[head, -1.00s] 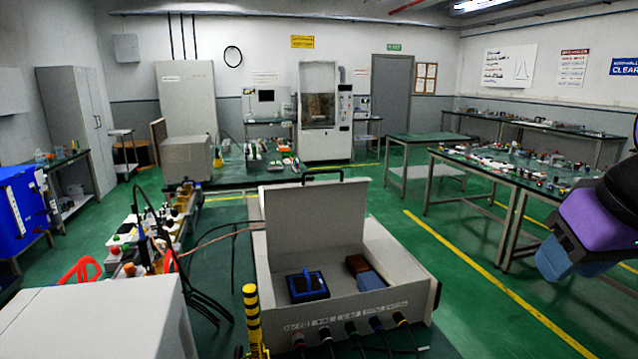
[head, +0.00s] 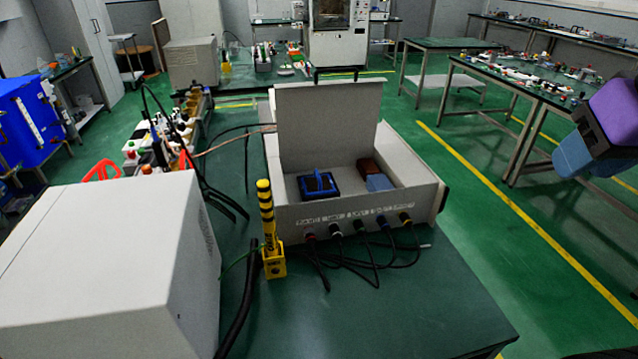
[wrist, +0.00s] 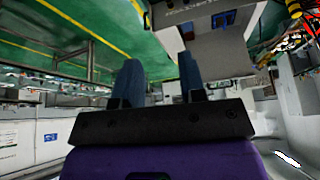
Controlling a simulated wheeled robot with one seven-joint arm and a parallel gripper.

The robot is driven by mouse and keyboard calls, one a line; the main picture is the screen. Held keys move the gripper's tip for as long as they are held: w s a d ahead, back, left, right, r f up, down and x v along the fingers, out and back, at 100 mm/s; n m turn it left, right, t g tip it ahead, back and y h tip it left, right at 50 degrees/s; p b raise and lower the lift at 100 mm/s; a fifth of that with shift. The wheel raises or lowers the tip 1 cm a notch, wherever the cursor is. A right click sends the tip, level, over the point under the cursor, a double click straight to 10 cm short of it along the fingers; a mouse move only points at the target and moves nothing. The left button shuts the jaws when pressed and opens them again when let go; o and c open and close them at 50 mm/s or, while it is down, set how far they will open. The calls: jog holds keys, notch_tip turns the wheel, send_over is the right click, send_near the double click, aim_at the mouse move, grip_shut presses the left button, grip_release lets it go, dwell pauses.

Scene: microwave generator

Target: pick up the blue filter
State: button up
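The blue filter (head: 318,186), a dark square block with a bright blue frame and raised handle, sits inside the open grey box (head: 420,190), left of centre. A bright blue piece that looks like it shows at the top of the tilted wrist view (wrist: 226,18). My gripper (wrist: 159,60) has its two dark blue fingers apart with nothing between them. It is away from the filter. In the head view, purple and blue parts of my arm show at the right edge, right of the box; the fingertips are not clear there.
A blue-grey block (head: 380,182) and a brown block (head: 368,166) lie right of the filter. The box's raised lid (head: 328,120) stands behind. A yellow-black post (head: 268,225), cables (head: 345,262) and a white cabinet (head: 110,260) are nearby. The front right tabletop (head: 430,310) is clear.

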jog(key=shift+c, duration=0.5)
jog(key=shift+w, duration=0.1)
jog(key=shift+c, duration=1.1)
jog(key=w+r+n+h, duration=0.1)
jog(key=w+n, duration=0.4)
jog(key=w, duration=0.3)
jog(key=n+y, duration=0.4)
jog(key=n, duration=2.8)
send_over(318, 174)
jog(key=s+d, duration=0.3)
notch_tip(318, 174, down, 30)
jog(key=x, duration=0.5)
jog(key=shift+s+a+f, duration=0.15)
jog(key=shift+a, duration=0.15)
jog(key=shift+s+x, duration=0.15)
jog(key=shift+x, duration=1.1)
jog(key=shift+s+x, duration=0.1)
jog(key=shift+x, duration=1.15)
